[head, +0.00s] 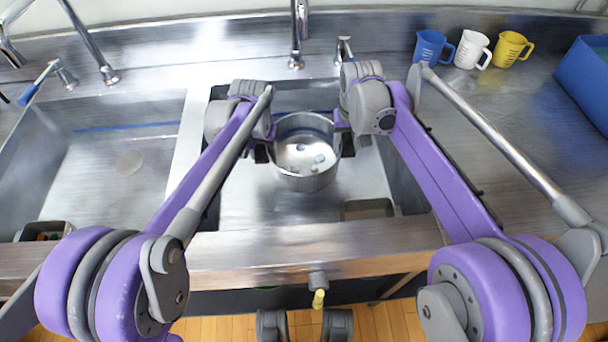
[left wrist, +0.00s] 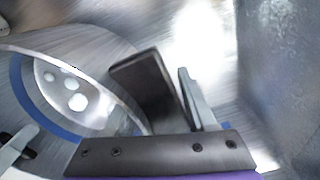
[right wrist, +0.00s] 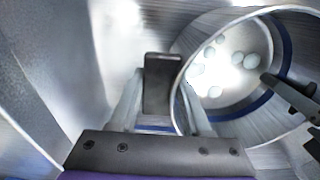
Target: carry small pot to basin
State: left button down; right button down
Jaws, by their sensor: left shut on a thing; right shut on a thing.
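The small pot (head: 304,182) is a grey metal vessel with several pale round things inside. In the head view it is within the outline of the middle basin (head: 245,205), towards its back; I cannot tell whether it touches the floor. My left gripper (head: 262,153) is shut on the pot's left side and my right gripper (head: 346,146) on its right side. The pot looks roughly upright. Its wall and a blue band show in the left wrist view (left wrist: 105,62) and the right wrist view (right wrist: 285,75). The exact grip points are partly hidden by the fingers.
A second basin (head: 120,150) lies to the left, with a tap (head: 95,50) behind it. Another tap (head: 297,40) stands behind the middle basin. Blue (head: 430,47), white (head: 470,50) and yellow (head: 511,48) cups and a blue bin (head: 585,80) stand on the right counter.

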aim_at(261, 146)
dwell(0.3)
